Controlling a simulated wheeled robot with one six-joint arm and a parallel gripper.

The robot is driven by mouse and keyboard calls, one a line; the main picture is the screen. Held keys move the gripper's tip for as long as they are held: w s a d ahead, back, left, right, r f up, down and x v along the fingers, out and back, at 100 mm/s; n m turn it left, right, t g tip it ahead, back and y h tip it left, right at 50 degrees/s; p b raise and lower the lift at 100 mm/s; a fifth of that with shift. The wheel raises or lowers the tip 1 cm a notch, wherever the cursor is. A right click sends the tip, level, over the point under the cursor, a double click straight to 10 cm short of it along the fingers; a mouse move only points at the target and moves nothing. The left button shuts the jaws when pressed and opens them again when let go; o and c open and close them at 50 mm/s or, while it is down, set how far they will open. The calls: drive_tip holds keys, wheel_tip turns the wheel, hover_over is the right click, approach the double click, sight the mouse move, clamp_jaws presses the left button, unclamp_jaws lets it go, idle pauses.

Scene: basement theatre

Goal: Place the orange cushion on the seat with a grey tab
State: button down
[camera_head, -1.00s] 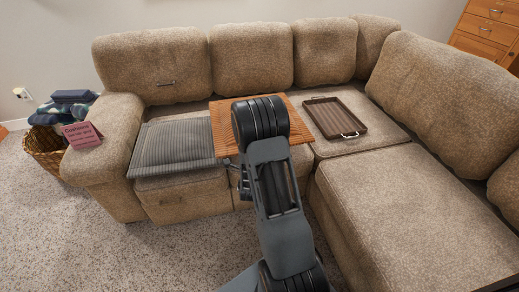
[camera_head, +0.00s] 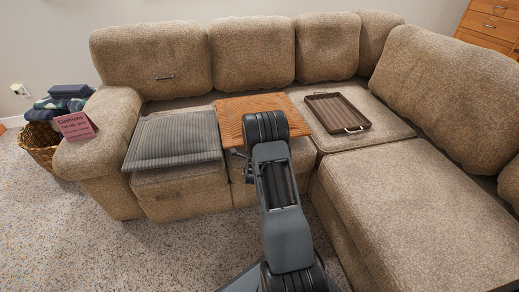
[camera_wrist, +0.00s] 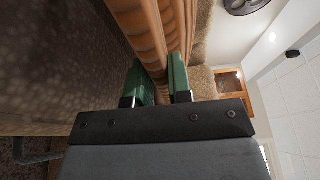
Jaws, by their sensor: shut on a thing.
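The orange cushion (camera_head: 240,108) lies flat over the second seat from the left, between a grey striped cushion and a brown tray. I cannot tell whether it rests fully on the seat. My gripper (camera_wrist: 162,84) is shut on the edge of the orange cushion, which runs up between its green fingers in the wrist view (camera_wrist: 150,35). In the head view my arm hides the fingers and part of the cushion's front. A small grey bar (camera_head: 164,77) shows on the left backrest. I cannot make out a grey tab at the orange cushion's seat.
The grey striped cushion (camera_head: 172,138) covers the left seat. The brown tray (camera_head: 338,112) lies on the corner seat. The chaise seat (camera_head: 400,195) is bare.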

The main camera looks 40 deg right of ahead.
wheel_tip(320, 180, down, 2)
drive_tip(key=shift+f+b, duration=0.2)
drive_tip(key=shift+b, duration=0.3)
drive_tip(key=shift+r, duration=0.15)
drive_tip(key=c, duration=1.5)
unclamp_jaws()
drive_tip(key=shift+f, duration=0.25)
drive_tip(key=o, duration=0.5)
drive_tip(key=shift+c, duration=0.2)
drive_tip(key=shift+r, duration=0.15)
